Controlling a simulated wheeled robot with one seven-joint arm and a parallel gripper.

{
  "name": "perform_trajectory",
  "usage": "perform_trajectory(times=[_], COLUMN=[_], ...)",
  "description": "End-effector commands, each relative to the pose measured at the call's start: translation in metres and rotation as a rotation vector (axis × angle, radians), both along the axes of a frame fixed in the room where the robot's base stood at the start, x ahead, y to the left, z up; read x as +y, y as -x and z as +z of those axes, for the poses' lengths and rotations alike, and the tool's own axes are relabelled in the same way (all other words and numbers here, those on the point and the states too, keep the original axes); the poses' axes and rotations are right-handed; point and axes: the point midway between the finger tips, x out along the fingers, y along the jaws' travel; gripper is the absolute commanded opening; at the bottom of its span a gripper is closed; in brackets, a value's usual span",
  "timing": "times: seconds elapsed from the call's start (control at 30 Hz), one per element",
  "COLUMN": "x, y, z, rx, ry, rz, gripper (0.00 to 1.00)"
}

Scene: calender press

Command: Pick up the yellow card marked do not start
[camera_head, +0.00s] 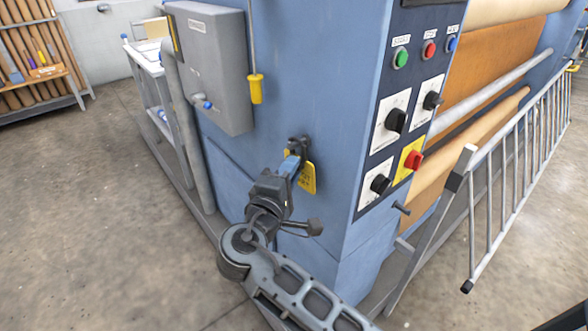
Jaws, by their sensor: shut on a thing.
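The yellow card (308,180) is at the side of the blue machine, with dark marks on it too small to read. My gripper (296,150) is at the card's upper part, close to the blue side panel. It is shut on the card. The gripper and a dark piece above it hide the card's top and left part. I cannot tell whether the card touches the panel or still hangs on something there.
A grey box (215,70) and a yellow-handled pull (256,88) are on the panel above. The control panel (405,110) with buttons and black knobs is to the right. A metal guard rail (500,190) stands at right. Open floor (90,220) lies left.

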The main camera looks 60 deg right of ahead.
Motion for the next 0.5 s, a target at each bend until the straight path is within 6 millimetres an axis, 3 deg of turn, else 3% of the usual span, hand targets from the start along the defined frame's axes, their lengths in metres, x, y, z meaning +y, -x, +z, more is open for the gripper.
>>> perform_trajectory(times=[0.23, 0.5], x=[0.003, 0.055], y=[-0.001, -0.017], z=[0.014, 0.012], rx=[-0.002, -0.003], ry=[-0.001, -0.001], rz=[0.001, 0.005], gripper=[0.0, 0.0])
